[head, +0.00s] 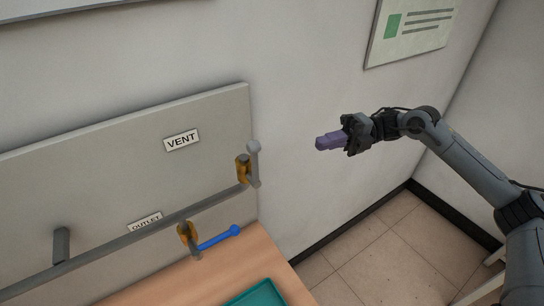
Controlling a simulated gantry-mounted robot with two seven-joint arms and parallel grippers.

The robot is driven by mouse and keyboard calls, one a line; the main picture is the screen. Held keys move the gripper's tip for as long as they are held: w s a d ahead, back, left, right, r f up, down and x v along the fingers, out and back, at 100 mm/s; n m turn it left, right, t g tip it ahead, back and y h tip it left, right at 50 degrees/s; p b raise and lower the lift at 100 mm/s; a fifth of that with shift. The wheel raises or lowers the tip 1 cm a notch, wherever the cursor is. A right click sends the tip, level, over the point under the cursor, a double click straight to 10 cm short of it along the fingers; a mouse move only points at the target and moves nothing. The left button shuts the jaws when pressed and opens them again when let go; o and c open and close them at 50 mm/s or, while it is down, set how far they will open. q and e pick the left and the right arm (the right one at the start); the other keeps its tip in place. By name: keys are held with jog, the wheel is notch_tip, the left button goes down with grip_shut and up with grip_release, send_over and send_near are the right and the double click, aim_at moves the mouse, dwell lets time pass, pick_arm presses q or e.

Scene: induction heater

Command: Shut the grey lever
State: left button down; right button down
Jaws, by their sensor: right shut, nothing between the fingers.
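The grey lever (254,163) is at the upper valve (243,170), near the right edge of the panel by the VENT label (181,140). It stands roughly upright with its round knob at the top. My right gripper (322,143) is to the right of the lever, clearly apart from it, in front of the bare wall. Its purple fingers are shut with nothing between them. My left gripper is not in view.
A blue lever (218,240) sticks out to the right from the lower valve (187,235), below the grey one. A grey pipe (150,230) runs along the panel (100,150). A teal tray (258,294) lies on the wooden table (180,283). Open space lies between gripper and panel.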

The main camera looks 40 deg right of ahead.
jog(key=shift+a, duration=0.15)
jog(key=p, duration=0.4)
send_near(252, 163)
jog(key=x, duration=0.4)
jog(key=shift+w+a, duration=0.45)
jog(key=shift+a, duration=0.15)
